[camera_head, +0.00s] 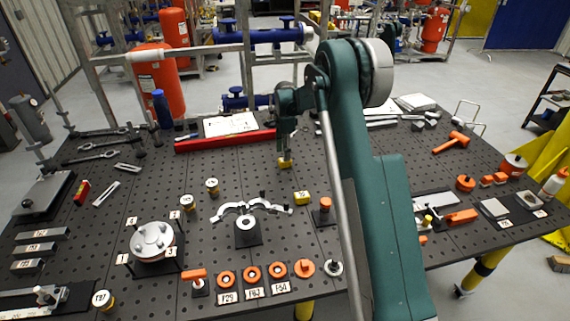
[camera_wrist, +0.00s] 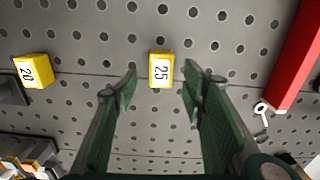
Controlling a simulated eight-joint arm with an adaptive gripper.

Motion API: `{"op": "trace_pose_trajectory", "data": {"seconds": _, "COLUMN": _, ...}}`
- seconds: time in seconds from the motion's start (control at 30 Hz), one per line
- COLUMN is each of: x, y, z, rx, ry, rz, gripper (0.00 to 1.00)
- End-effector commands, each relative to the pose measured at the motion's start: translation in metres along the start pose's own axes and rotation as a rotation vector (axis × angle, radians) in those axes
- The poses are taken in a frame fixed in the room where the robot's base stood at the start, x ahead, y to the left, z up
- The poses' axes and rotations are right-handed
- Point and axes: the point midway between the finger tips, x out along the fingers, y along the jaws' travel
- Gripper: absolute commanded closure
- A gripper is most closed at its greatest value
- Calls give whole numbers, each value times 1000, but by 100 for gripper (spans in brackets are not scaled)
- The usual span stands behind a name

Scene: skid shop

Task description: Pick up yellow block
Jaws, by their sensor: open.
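A small yellow block marked 25 (camera_wrist: 161,70) lies on the dark perforated table. In the wrist view it sits just ahead of the gap between the green fingers of my gripper (camera_wrist: 160,84). The fingers are open and nothing is between them. In the head view my gripper (camera_head: 286,148) points down just above a yellow block (camera_head: 285,163), which it partly overlaps. A second yellow block (camera_head: 301,198), marked 20 in the wrist view (camera_wrist: 33,72), lies on the table nearer the front.
A red bar (camera_head: 225,141) lies behind and left of my gripper; it also shows in the wrist view (camera_wrist: 298,55). A silver curved clamp part (camera_head: 250,208) and an orange-topped part (camera_head: 325,205) stand near the front block. Bare table lies around the block marked 25.

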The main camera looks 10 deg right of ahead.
Motion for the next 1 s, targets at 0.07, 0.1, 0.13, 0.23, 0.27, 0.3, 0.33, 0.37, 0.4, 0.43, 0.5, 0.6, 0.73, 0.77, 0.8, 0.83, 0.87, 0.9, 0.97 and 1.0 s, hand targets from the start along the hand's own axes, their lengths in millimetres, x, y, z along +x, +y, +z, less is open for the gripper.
{"op": "trace_pose_trajectory", "data": {"seconds": 0.07, "x": 4, "y": 0, "z": 0, "rx": 0, "ry": 0, "rz": 0, "gripper": 59}}
{"op": "trace_pose_trajectory", "data": {"seconds": 0.1, "x": 5, "y": 0, "z": 0, "rx": 0, "ry": 0, "rz": 0, "gripper": 59}}
{"op": "trace_pose_trajectory", "data": {"seconds": 0.13, "x": 5, "y": 0, "z": 0, "rx": 0, "ry": 0, "rz": 0, "gripper": 59}}
{"op": "trace_pose_trajectory", "data": {"seconds": 0.23, "x": 5, "y": 0, "z": 0, "rx": 0, "ry": 0, "rz": 0, "gripper": 59}}
{"op": "trace_pose_trajectory", "data": {"seconds": 0.27, "x": 5, "y": 0, "z": 0, "rx": 0, "ry": 0, "rz": 0, "gripper": 59}}
{"op": "trace_pose_trajectory", "data": {"seconds": 0.3, "x": 5, "y": 0, "z": 0, "rx": 0, "ry": 0, "rz": 0, "gripper": 59}}
{"op": "trace_pose_trajectory", "data": {"seconds": 0.33, "x": 5, "y": 0, "z": 0, "rx": 0, "ry": 0, "rz": 0, "gripper": 59}}
{"op": "trace_pose_trajectory", "data": {"seconds": 0.37, "x": 5, "y": 0, "z": 0, "rx": 0, "ry": 0, "rz": 0, "gripper": 59}}
{"op": "trace_pose_trajectory", "data": {"seconds": 0.4, "x": 6, "y": 0, "z": 0, "rx": 0, "ry": 0, "rz": 0, "gripper": 59}}
{"op": "trace_pose_trajectory", "data": {"seconds": 0.43, "x": 6, "y": 0, "z": 0, "rx": 0, "ry": 0, "rz": 0, "gripper": 59}}
{"op": "trace_pose_trajectory", "data": {"seconds": 0.5, "x": 9, "y": 0, "z": 0, "rx": 0, "ry": 0, "rz": 0, "gripper": 59}}
{"op": "trace_pose_trajectory", "data": {"seconds": 0.6, "x": 16, "y": -1, "z": 0, "rx": 0, "ry": 0, "rz": 0, "gripper": 59}}
{"op": "trace_pose_trajectory", "data": {"seconds": 0.73, "x": 30, "y": -2, "z": -1, "rx": 0, "ry": 0, "rz": 0, "gripper": 59}}
{"op": "trace_pose_trajectory", "data": {"seconds": 0.77, "x": 34, "y": -2, "z": -1, "rx": 0, "ry": 0, "rz": 0, "gripper": 59}}
{"op": "trace_pose_trajectory", "data": {"seconds": 0.8, "x": 39, "y": -2, "z": -1, "rx": 0, "ry": 0, "rz": 0, "gripper": 59}}
{"op": "trace_pose_trajectory", "data": {"seconds": 0.83, "x": 42, "y": -2, "z": -1, "rx": 0, "ry": 0, "rz": 0, "gripper": 59}}
{"op": "trace_pose_trajectory", "data": {"seconds": 0.87, "x": 45, "y": -2, "z": -1, "rx": 0, "ry": 0, "rz": 0, "gripper": 59}}
{"op": "trace_pose_trajectory", "data": {"seconds": 0.9, "x": 48, "y": -2, "z": -1, "rx": 0, "ry": 0, "rz": 0, "gripper": 59}}
{"op": "trace_pose_trajectory", "data": {"seconds": 0.97, "x": 53, "y": -2, "z": -1, "rx": 0, "ry": 0, "rz": 0, "gripper": 59}}
{"op": "trace_pose_trajectory", "data": {"seconds": 1.0, "x": 55, "y": -2, "z": -1, "rx": 0, "ry": 0, "rz": 0, "gripper": 59}}
